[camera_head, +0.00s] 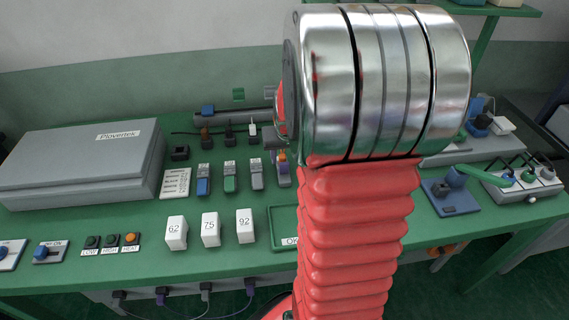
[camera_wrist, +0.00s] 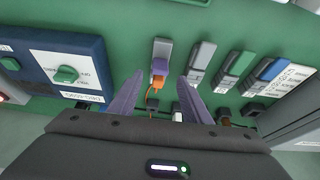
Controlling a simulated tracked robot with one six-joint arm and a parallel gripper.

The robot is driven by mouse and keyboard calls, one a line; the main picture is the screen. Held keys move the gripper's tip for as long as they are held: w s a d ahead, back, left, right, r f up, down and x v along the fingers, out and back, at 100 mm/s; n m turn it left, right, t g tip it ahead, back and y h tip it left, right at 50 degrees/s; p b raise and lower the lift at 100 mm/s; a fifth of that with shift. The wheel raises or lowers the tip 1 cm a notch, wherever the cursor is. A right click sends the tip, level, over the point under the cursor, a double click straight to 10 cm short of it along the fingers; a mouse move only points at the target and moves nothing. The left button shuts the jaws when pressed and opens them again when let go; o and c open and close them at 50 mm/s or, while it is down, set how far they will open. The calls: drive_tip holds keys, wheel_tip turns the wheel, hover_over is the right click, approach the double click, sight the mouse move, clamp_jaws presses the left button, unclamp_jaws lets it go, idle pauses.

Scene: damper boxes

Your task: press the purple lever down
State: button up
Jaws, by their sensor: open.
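The purple lever (camera_wrist: 160,66) sits on a grey damper box (camera_wrist: 162,46) on the green table, with an orange part at its lower end in the wrist view. My arm hides the fingers in the head view.
Boxes with grey (camera_head: 257,174), green (camera_head: 230,177) and blue levers (camera_head: 203,180) stand in a row left of the purple one. White numbered blocks (camera_head: 210,229) stand in front. A grey cabinet (camera_head: 80,165) is at left. A dark blue dial panel (camera_wrist: 67,66) flanks the lever in the wrist view.

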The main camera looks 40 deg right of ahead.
sight(285, 163)
drive_tip(key=shift+x, duration=2.95)
drive_tip(key=c, duration=1)
